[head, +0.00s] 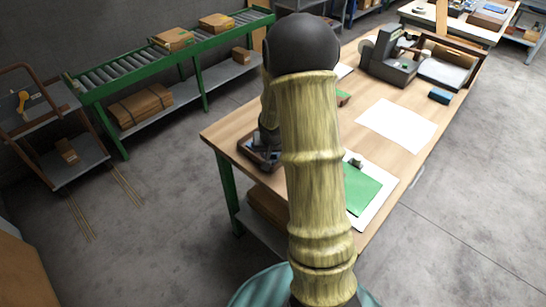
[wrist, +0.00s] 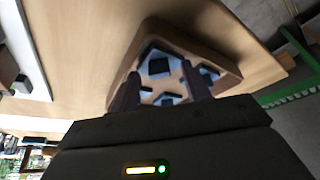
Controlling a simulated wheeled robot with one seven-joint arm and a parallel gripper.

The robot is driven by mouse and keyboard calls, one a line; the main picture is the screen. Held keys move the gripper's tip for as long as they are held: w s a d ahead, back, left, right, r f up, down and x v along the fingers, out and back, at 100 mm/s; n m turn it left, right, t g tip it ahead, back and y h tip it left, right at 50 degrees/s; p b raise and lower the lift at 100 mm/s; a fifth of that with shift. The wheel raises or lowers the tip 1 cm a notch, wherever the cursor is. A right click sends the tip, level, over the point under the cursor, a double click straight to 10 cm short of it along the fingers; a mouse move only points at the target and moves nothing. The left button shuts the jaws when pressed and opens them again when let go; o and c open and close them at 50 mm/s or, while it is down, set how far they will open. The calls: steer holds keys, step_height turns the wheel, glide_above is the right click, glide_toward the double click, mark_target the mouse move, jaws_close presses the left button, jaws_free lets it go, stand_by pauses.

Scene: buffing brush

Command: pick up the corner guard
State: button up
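A brown tray (wrist: 222,45) with raised walls sits near a table corner in the wrist view. It holds several small dark blocks on light-blue patches; one dark block (wrist: 159,66) lies near the middle. I cannot tell for sure which piece is the corner guard. My gripper (wrist: 161,88) is over the tray, its two dark fingers apart with nothing seen gripped between them. The fingers cover parts of the tray and its contents. In the head view the tray (head: 248,154) is at the table's near left end, partly hidden by my arm and gripper.
The wooden table (head: 385,93) also holds a clipboard with a green sheet (head: 362,188), white paper (head: 398,125), a blue box (head: 441,96) and a grey machine (head: 388,60). A green roller conveyor (head: 135,75) stands left, with open floor between.

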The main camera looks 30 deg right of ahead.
mark_target(273, 160)
steer(key=c, duration=0.9)
steer(key=shift+r, duration=0.1)
step_height(273, 160, up, 10)
steer(key=p, duration=0.3)
